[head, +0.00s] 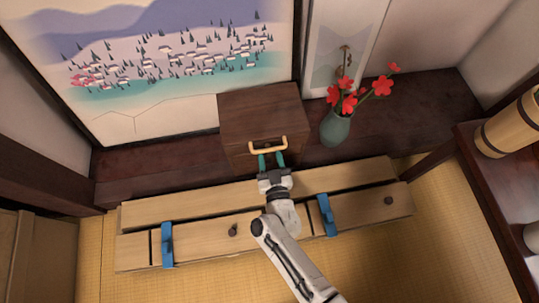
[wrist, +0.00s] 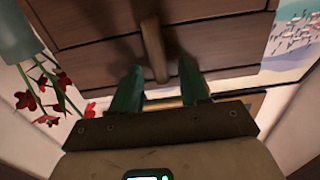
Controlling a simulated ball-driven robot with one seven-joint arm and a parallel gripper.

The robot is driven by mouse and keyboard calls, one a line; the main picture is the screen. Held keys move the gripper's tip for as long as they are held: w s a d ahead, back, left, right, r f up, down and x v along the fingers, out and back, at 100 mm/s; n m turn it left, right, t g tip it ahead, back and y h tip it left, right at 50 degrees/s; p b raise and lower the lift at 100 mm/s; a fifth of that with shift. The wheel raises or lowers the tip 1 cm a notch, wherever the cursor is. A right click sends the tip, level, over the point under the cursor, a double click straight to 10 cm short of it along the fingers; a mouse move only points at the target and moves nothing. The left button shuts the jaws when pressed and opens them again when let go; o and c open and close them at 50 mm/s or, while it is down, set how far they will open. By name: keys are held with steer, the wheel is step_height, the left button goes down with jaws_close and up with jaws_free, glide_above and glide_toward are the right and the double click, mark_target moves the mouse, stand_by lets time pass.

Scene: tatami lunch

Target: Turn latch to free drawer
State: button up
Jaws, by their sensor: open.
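A dark wooden drawer box (head: 262,112) stands on the dark shelf, with a pale bar handle (head: 268,145) low on its front. In the wrist view the drawer front (wrist: 90,58) fills the upper part. A narrow upright wooden bar, which looks like the latch (wrist: 153,48), crosses the seams there. My gripper (head: 271,160) is open at the box's front, just below the handle. In the wrist view its green fingers (wrist: 160,92) are spread to either side of the latch's lower end. I cannot tell whether they touch it. A tan bar partly shows behind the fingers.
A green vase (head: 336,128) with red flowers stands close to the box's right side. A long low wooden bench (head: 190,232) with blue clamps and dark knobs lies below my arm. A dark side table (head: 490,190) is at right. Tatami floor is clear at lower left.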

steer(key=shift+w, duration=0.2)
steer(key=shift+c, duration=0.2)
jaws_close()
steer(key=shift+m, duration=0.3)
steer(key=m+b, duration=0.1)
steer(key=m, duration=0.1)
steer(key=m+b, duration=0.1)
steer(key=m, duration=0.2)
steer(key=d+m+b, duration=0.1)
steer(key=m, duration=0.2)
steer(key=shift+w+d+f, duration=0.1)
steer(key=shift+w+f, duration=0.05)
steer(key=shift+f, duration=0.2)
steer(key=shift+d+f+m+b, duration=0.15)
steer(key=shift+m+b, duration=0.55)
steer(key=shift+m, duration=0.85)
steer(key=shift+d+f+m+b, duration=0.1)
steer(key=shift+f+m+b, duration=0.15)
steer(key=shift+m+b, duration=0.9)
steer(key=shift+d+f+m+b, duration=0.1)
steer(key=shift+f+m+b, duration=0.15)
steer(key=shift+m, duration=1.65)
